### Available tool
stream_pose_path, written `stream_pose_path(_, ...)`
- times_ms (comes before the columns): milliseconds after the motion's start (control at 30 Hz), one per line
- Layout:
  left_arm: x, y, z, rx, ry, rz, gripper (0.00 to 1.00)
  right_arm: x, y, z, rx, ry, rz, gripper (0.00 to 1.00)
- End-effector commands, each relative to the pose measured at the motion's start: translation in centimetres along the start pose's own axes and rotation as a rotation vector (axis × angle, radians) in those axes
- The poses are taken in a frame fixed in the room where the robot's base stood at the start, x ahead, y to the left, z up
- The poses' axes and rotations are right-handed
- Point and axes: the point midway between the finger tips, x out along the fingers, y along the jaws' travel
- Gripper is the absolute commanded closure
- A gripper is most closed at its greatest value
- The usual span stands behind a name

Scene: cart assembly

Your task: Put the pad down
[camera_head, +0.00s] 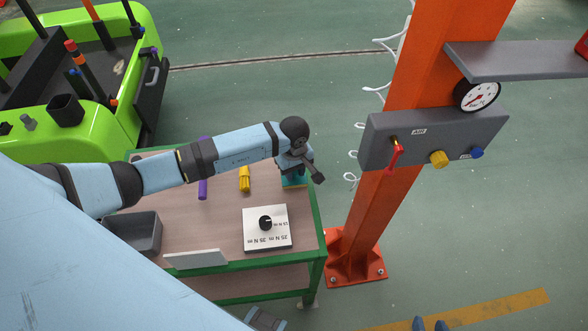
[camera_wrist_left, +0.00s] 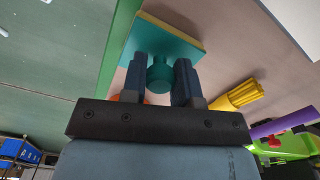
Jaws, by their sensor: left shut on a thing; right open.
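The pad is a teal square block with a thin yellow layer and a round teal knob. In the left wrist view the pad (camera_wrist_left: 150,42) lies just beyond my left gripper (camera_wrist_left: 161,64), whose dark blue fingers are shut on the knob. In the head view my left gripper (camera_head: 296,171) points down at the right side of the cart top, with the teal pad (camera_head: 295,182) partly hidden beneath it. The pad is at or just above the cart top (camera_head: 222,224); I cannot tell if they touch.
A purple cylinder (camera_head: 203,188), a yellow ribbed piece (camera_head: 244,179), a white torque-dial plate (camera_head: 278,230) and a grey bin (camera_head: 136,238) are on the cart. An orange post (camera_head: 412,95) with a grey control panel (camera_head: 465,128) stands right. A green tool carrier (camera_head: 92,138) is left.

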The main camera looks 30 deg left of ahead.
Motion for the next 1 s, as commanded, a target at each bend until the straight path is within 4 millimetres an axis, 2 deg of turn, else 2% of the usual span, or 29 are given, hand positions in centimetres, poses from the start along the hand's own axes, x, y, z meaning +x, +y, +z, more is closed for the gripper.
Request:
stream_pose_path(300,0.4,0.1,0.0,0.002,0.002,0.001,0.91,0.2,-0.1,0.2,0.000,0.005,-0.002,0.57)
stream_pose_path(333,0.2,0.1,0.0,0.002,0.001,0.001,0.65,0.1,-0.1,0.1,0.000,0.005,-0.002,0.57)
stream_pose_path(400,0.2,0.0,0.0,0.001,0.001,0.001,0.49,0.1,-0.1,0.1,0.000,0.004,-0.001,0.57)
stream_pose_path(433,0.2,0.0,0.0,0.001,0.001,0.001,0.47,0.1,-0.1,0.1,0.000,0.004,-0.001,0.57)
stream_pose_path(667,0.2,0.0,0.0,0.001,0.001,0.001,0.47,0.1,0.0,0.2,0.000,0.002,0.000,0.57)
stream_pose_path(800,-0.5,0.1,0.0,0.000,0.001,0.002,0.47,-0.1,0.0,0.0,0.000,-0.002,0.001,0.57)
stream_pose_path(867,-1.2,0.1,-0.1,0.002,0.004,0.003,0.47,0.1,0.0,0.2,0.001,-0.002,0.001,0.57)
stream_pose_path(1000,-4.0,0.1,-0.2,0.003,0.005,0.005,0.47,0.3,0.1,0.6,0.001,-0.002,0.001,0.57)
